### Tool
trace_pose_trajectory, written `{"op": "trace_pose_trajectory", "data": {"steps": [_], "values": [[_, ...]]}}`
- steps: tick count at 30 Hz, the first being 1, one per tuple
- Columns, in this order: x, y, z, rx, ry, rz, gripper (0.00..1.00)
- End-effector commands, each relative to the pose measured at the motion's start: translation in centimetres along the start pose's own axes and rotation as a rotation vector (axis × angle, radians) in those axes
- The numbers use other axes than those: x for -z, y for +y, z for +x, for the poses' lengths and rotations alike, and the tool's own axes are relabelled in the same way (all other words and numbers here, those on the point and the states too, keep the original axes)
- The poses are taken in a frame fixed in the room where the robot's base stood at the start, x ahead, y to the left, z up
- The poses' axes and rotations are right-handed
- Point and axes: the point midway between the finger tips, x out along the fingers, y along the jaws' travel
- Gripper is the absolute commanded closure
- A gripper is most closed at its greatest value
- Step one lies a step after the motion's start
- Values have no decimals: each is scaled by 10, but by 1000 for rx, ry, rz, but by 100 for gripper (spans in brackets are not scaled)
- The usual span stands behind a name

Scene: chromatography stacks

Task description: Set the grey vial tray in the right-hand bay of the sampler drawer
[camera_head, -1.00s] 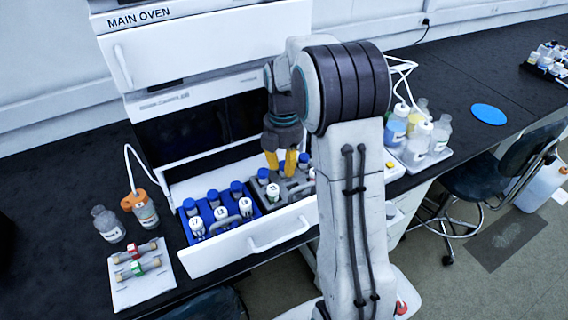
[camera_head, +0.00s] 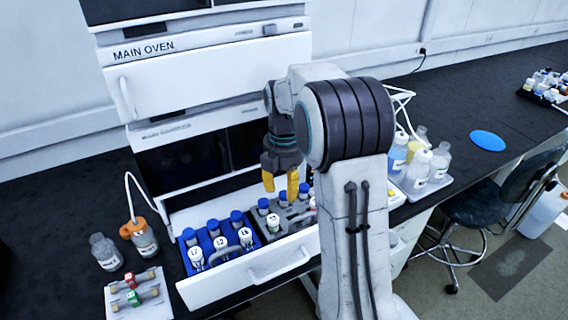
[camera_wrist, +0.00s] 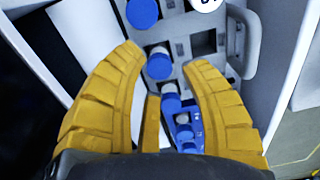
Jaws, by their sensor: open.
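The grey vial tray (camera_head: 272,235) sits in the right-hand bay of the pulled-out white sampler drawer (camera_head: 228,285), beside the blue tray. It holds blue-capped and white-capped vials, and its right part is hidden behind my arm. My gripper (camera_head: 280,192) is open and empty, pointing down over the grey tray, with its yellow fingers spread. In the wrist view the grey tray (camera_wrist: 204,42), with an empty square socket and a side handle, lies beyond my fingertips (camera_wrist: 168,58). Whether the tray is fully seated cannot be told.
The blue tray (camera_head: 213,262) with numbered vials fills the left bay. The oven stack (camera_head: 210,75) stands behind the drawer. Bottles on a pad (camera_head: 440,165) stand to the right; a bottle with tubing (camera_head: 140,238) and a small rack (camera_head: 130,290) stand to the left.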

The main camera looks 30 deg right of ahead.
Motion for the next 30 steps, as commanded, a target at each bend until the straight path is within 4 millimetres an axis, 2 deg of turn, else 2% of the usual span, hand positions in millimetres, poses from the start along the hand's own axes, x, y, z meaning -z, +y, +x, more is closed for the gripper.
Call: {"op": "trace_pose_trajectory", "data": {"steps": [3,11,23,26,30], "values": [[0,2,-23,-6,-1,0,59],[0,1,-69,-4,-1,0,59],[2,-2,-93,-5,-1,13,59],[7,-10,-99,-20,-4,68,59],[23,-34,-107,-68,-5,249,59]]}}
